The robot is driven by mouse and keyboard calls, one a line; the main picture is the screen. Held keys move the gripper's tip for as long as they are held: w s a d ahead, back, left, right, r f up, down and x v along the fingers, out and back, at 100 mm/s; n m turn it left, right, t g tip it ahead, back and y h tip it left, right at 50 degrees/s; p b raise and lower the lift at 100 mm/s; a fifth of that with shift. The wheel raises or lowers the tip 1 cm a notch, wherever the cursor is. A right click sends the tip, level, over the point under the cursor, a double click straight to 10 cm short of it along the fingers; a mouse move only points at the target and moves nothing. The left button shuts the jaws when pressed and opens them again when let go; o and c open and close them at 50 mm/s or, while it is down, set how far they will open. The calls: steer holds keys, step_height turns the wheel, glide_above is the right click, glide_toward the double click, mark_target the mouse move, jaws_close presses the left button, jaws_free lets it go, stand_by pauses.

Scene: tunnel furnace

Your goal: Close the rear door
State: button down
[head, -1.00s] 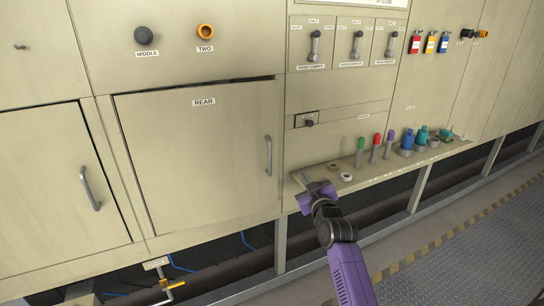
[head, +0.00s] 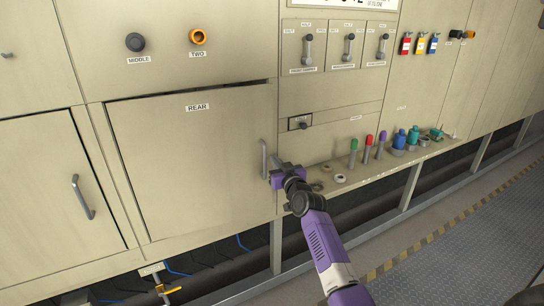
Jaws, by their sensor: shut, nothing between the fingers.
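The rear door (head: 190,165) is a beige panel labelled REAR on the furnace front. It stands slightly ajar, with a dark gap along its top edge and a strip of side wall showing at its left. Its vertical grey handle (head: 264,159) is near its right edge. My gripper (head: 275,169), at the end of the purple and black arm, is shut and empty. In the picture it is just right of the handle's lower part. I cannot tell whether it touches the handle or door. The fingertips are partly hidden by the gripper body.
A ledge (head: 392,160) right of the door holds colored levers, bottles and round pieces. Another door with a handle (head: 83,197) is at the left. A black knob (head: 135,42) and orange knob (head: 198,36) sit above. A yellow-handled valve (head: 163,289) is below. The walkway at the lower right is clear.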

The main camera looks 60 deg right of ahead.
mark_target(269, 153)
steer(key=shift+x, duration=1.7)
